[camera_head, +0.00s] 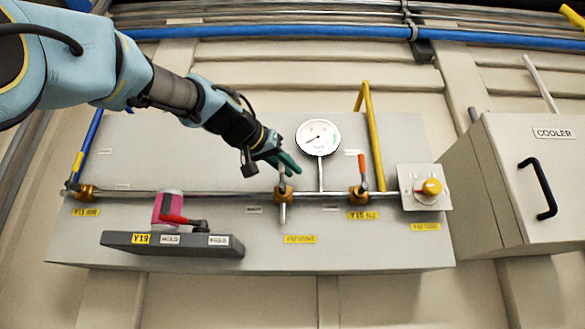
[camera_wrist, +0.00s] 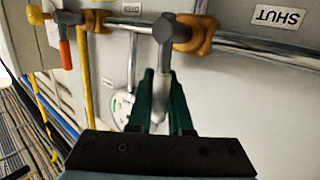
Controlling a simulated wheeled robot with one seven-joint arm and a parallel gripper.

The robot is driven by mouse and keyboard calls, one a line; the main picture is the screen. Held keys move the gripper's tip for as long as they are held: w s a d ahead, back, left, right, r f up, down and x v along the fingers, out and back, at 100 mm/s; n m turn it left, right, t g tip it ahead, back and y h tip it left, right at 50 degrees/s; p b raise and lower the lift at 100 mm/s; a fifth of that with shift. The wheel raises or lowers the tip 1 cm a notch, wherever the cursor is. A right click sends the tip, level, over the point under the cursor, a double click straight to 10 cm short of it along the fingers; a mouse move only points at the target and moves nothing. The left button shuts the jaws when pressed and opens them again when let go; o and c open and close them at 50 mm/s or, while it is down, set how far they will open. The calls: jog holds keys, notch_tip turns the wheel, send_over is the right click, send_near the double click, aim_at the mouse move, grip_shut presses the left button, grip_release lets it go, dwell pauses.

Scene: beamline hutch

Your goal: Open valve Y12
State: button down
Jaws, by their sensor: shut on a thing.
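The middle brass valve (camera_head: 283,193) sits on the steel pipe; the yellow label (camera_head: 300,239) below it is too blurred to read surely. In the wrist view its brass body (camera_wrist: 196,34) carries a grey lever (camera_wrist: 165,30) that runs down between my fingers. My gripper (camera_head: 286,166), with green fingers, is at this valve from above. In the wrist view my gripper (camera_wrist: 162,74) is shut on the lever, one finger on each side.
A pressure gauge (camera_head: 318,138) stands close right of my gripper. An orange-handled valve (camera_head: 358,192) and yellow pipe (camera_head: 374,140) are farther right. A SHUT label (camera_wrist: 277,17) is beside the valve. A grey shelf with a red-handled pink item (camera_head: 167,208) juts out at lower left.

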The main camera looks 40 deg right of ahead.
jog(key=shift+s+d+m, duration=0.15)
jog(key=shift+m, duration=0.15)
jog(key=shift+f, duration=0.1)
jog(key=c, duration=0.8)
grip_release()
jog(key=shift+c, duration=0.2)
jog(key=b+v, duration=0.3)
jog(key=v, duration=0.7)
jog(key=shift+a+r+b, duration=0.25)
jog(key=shift+a+b, duration=0.1)
jog(key=shift+s, duration=0.1)
